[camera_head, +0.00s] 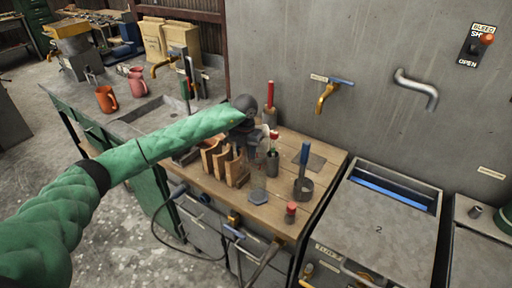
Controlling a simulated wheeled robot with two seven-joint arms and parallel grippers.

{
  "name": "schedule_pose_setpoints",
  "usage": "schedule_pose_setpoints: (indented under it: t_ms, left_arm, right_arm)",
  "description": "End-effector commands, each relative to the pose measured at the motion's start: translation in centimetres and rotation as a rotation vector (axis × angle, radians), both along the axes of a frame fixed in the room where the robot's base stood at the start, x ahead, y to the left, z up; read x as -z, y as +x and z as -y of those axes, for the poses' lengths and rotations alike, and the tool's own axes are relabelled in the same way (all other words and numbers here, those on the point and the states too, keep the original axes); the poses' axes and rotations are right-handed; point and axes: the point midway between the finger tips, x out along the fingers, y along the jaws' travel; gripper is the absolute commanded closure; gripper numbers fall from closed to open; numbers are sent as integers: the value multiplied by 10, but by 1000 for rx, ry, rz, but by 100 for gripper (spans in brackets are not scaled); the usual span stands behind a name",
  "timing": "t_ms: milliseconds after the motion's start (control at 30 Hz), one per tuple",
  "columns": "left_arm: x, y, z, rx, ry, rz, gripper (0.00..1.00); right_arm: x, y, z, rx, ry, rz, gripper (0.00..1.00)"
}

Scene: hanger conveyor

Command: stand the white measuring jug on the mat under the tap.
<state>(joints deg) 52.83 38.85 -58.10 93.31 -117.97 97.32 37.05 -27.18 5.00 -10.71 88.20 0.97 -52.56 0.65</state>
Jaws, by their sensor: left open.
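A small pale patch (266,137) shows right beside the gripper. It may be part of the white measuring jug, but the gripper hides too much to tell. No jug shows clearly elsewhere. The mat looks bare. My right gripper is not in view.
A wooden rack (237,172) stands below the gripper. A steel spout (417,90) juts from the wall farther right.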

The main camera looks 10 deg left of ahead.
Motion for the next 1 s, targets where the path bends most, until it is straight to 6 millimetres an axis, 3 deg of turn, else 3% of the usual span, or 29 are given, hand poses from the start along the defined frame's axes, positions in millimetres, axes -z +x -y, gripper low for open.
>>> schedule_pose_setpoints:
  t_ms: [300, 500, 1000]
  left_arm:
    - [3, 0, 0, 0, 0, 0, 62]
    - [3, 0, 0, 0, 1, 0, 100]
    - [3, 0, -1, -1, 1, -1, 100]
  right_arm:
    - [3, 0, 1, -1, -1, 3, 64]
    - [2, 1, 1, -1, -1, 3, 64]
    - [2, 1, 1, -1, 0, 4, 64]
